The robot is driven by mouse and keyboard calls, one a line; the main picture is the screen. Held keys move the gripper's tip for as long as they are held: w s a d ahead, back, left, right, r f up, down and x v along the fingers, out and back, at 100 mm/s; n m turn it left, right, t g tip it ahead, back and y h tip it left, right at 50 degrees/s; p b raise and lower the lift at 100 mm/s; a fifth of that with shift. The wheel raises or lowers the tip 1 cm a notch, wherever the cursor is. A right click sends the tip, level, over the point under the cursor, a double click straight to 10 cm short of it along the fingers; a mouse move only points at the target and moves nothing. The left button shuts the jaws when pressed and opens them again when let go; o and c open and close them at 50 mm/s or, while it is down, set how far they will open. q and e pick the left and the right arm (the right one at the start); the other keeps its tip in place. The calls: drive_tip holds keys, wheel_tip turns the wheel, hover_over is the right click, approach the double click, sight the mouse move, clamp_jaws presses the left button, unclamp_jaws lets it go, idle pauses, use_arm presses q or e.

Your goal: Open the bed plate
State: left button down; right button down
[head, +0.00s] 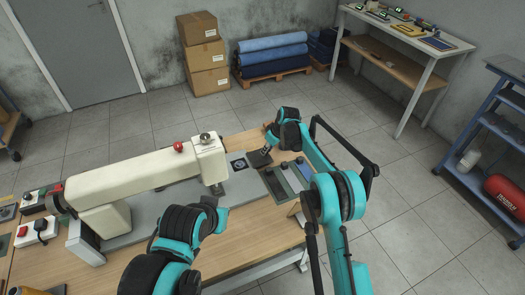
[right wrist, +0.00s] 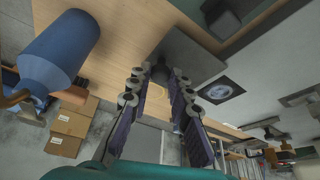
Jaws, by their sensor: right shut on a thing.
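The cream sewing machine (head: 150,176) stands on the wooden table with its arm reaching right over a grey bed. A black square with a pale round mark (head: 238,163) lies at the bed's right end; it also shows in the right wrist view (right wrist: 220,90). My right gripper (head: 262,157) is down at that end, beside the square. In the right wrist view its fingertips (right wrist: 160,82) close on the edge of a grey plate, which looks like the bed plate (right wrist: 187,58). My left gripper (head: 222,214) is near the machine's front; its fingers are mostly hidden by its arm.
Dark and grey strips (head: 283,180) lie on the table right of the bed. A blue cylinder (right wrist: 58,50) stands close to the right gripper. A control box with buttons (head: 37,230) is at the left. The table front (head: 265,230) has bare wood.

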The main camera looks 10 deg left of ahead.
drive_tip(key=c, duration=1.4)
unclamp_jaws()
drive_tip(key=shift+o, duration=0.2)
drive_tip(key=v, duration=1.2)
drive_tip(key=shift+w, duration=0.1)
